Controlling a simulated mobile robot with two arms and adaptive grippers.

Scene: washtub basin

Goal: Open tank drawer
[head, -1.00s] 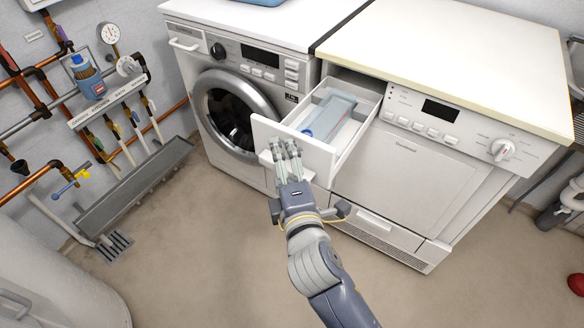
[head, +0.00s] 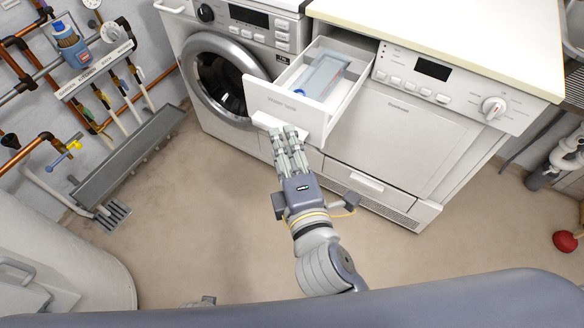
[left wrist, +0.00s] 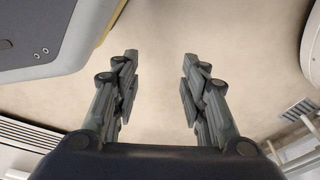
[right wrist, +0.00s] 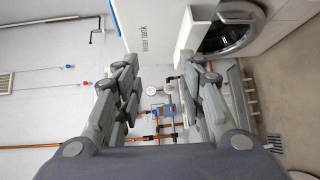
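The tank drawer (head: 276,104) of the white dryer is pulled well out, with its front panel labelled "Water tank". A clear bluish tank (head: 322,76) lies inside it. The drawer's pale handle (head: 268,121) is low on the front. My right gripper (head: 287,132) is just below and in front of this handle; contact is unclear. In the right wrist view its fingers (right wrist: 160,65) are spread, with nothing seen between them and the drawer front (right wrist: 150,25) above. My left gripper (left wrist: 155,70) is open and empty over bare floor in the left wrist view.
A washing machine (head: 222,80) with a round door stands left of the dryer (head: 405,145). Pipes and a grey trough (head: 130,155) line the left wall. A red rubber object (head: 565,241) lies at the far right. The beige floor in front is clear.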

